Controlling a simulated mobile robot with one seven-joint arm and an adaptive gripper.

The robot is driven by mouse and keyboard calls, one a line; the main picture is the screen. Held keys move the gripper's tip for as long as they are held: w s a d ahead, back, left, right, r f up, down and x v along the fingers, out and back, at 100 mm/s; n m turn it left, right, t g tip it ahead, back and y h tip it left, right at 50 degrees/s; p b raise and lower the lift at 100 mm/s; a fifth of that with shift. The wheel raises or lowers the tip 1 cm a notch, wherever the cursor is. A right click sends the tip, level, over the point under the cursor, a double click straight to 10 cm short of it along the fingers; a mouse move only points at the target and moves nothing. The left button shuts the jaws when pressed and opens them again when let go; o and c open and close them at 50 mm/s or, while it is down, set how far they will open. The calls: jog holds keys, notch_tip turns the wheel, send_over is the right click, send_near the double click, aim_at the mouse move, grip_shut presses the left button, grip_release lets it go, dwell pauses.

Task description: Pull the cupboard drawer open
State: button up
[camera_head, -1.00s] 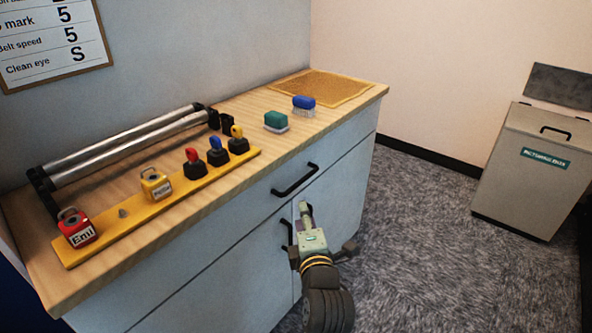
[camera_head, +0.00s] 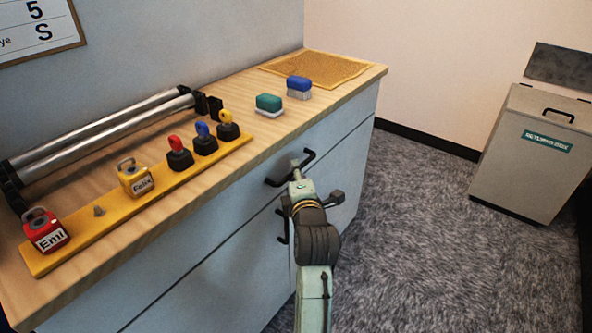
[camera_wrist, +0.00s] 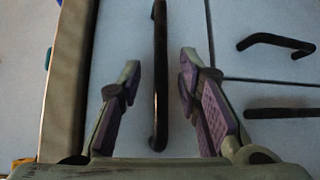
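The cupboard drawer (camera_head: 225,215) is the upper front panel under the wooden top, and it looks closed. Its black bar handle (camera_head: 275,183) is partly hidden behind my gripper (camera_head: 297,170) in the head view. In the wrist view the handle (camera_wrist: 160,80) stands between the two fingers of my gripper (camera_wrist: 159,66). The fingers are open, with a gap on each side of the bar. I see no finger touching it.
Door handles sit below the drawer (camera_head: 283,226); two black handles show at the right of the wrist view (camera_wrist: 275,43). The wooden top (camera_head: 95,240) holds rollers, padlocks, plugs and brushes (camera_head: 268,105). A grey bin (camera_head: 525,165) stands right. The carpet between is clear.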

jog(key=shift+w+a+f, duration=0.1)
jog(key=shift+w, duration=0.55)
jog(key=shift+w+a+f, duration=0.1)
jog(key=shift+w, duration=0.55)
jog(key=shift+c, duration=0.2)
grip_shut()
